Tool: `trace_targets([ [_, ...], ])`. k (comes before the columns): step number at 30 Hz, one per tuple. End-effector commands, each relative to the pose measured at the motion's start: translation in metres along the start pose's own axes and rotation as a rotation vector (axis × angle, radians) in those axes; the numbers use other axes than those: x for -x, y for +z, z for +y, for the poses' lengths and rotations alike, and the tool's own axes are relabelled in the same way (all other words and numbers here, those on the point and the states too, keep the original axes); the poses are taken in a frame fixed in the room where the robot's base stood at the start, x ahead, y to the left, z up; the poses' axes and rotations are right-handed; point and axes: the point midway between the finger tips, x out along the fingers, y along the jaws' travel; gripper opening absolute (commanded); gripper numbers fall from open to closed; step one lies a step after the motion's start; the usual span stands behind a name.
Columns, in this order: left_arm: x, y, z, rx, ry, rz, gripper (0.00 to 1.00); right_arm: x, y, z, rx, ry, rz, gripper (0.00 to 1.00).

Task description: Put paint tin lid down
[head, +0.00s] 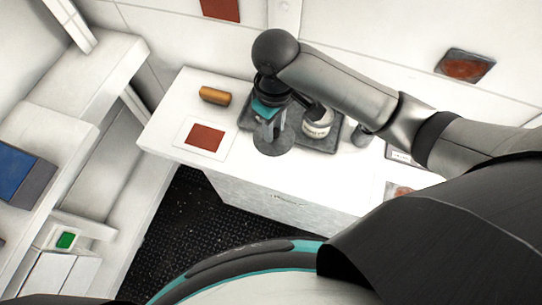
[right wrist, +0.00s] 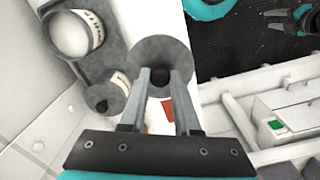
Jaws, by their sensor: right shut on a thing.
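My right gripper (head: 270,128) is shut on the paint tin lid (head: 278,147), a grey round disc. In the right wrist view the fingers (right wrist: 160,78) close at the middle of the lid (right wrist: 158,52), on what looks like a dark knob. The lid is over the white worktop, by the front left of a dark grey tray (head: 318,143). I cannot tell whether it touches the surface. A white labelled tin (head: 318,124) stands in the tray; it also shows in the right wrist view (right wrist: 70,35). What seems to be my left gripper (right wrist: 288,18) shows small in the right wrist view.
A red-brown square on a white sheet (head: 205,138) and an orange-brown roll (head: 215,96) lie to the left. A small grey cylinder (head: 362,135) stands right of the tray.

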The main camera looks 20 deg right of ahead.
Motion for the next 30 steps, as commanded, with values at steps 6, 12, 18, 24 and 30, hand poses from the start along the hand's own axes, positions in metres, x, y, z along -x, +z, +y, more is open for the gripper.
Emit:
trace_targets([
  [6,-0.007,0.0,0.003,-0.001,0.003,0.001,0.5,-0.063,0.002,0.0,-0.002,0.0,-0.006,0.0],
  [12,-0.012,0.001,-0.001,-0.003,-0.001,0.0,0.5,-0.101,0.0,0.0,-0.001,0.0,-0.001,0.0],
  [18,-0.014,0.002,-0.002,-0.004,-0.003,-0.001,0.5,-0.117,0.001,0.0,0.001,0.0,-0.002,0.0],
  [24,-0.019,0.002,-0.003,-0.004,-0.004,-0.001,0.5,-0.144,0.0,0.0,0.0,0.0,-0.001,0.0],
  [30,-0.019,0.002,-0.003,-0.004,-0.004,-0.001,0.5,-0.149,0.0,0.0,0.001,0.001,0.0,0.0],
])
